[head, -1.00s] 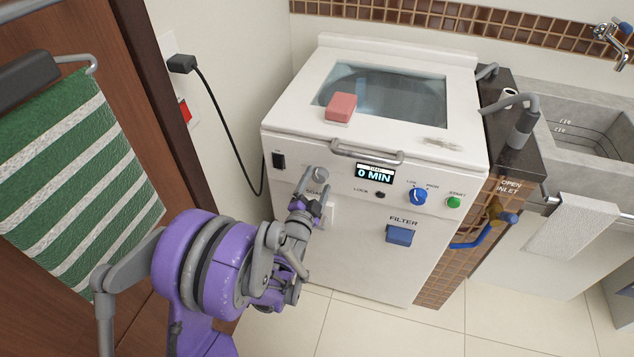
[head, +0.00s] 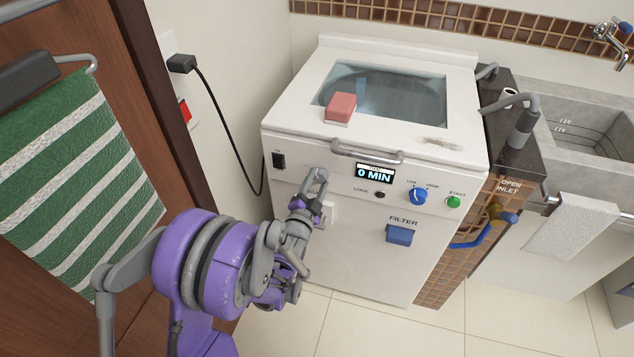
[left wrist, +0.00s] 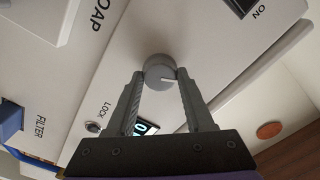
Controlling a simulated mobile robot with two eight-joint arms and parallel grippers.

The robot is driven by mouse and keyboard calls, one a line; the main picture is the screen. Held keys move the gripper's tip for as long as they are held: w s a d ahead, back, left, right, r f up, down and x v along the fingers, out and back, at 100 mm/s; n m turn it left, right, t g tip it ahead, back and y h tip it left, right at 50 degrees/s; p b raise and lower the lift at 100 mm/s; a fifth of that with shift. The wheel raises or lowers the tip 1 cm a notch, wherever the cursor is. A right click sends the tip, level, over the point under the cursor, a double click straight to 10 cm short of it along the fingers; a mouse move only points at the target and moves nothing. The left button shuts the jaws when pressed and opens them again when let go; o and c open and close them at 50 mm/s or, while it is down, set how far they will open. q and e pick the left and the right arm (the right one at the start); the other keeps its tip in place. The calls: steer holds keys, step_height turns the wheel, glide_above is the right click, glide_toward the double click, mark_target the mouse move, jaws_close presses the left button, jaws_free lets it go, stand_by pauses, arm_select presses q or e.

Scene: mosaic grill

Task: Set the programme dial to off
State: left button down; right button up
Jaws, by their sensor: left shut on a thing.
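The programme dial (left wrist: 160,70) is a round grey knob on the white front panel of the washing machine (head: 370,255). In the left wrist view a short pale mark on it points to the right of the picture. My left gripper (left wrist: 159,77) has one finger on each side of the dial and is shut on it. In the head view my left gripper (head: 315,184) is at the left part of the panel and largely covers the dial. The display (head: 375,173) reads 0 MIN. My right gripper is not in view.
A dark switch (head: 279,161) is left of the dial. A lock button (head: 380,195), a blue knob (head: 418,197) and a green start button (head: 453,202) are to its right. A handle (head: 366,152) juts out above. A pink block (head: 341,106) lies on the lid.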

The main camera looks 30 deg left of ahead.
arm_select(q)
steer(key=shift+n, duration=0.3)
steer(key=n, duration=0.4)
steer(key=shift+n+b, duration=0.3)
steer(key=shift+n, duration=2.3)
steer(key=shift+c, duration=1.4)
jaws_free()
steer(key=v, duration=1)
steer(key=shift+s, duration=0.4)
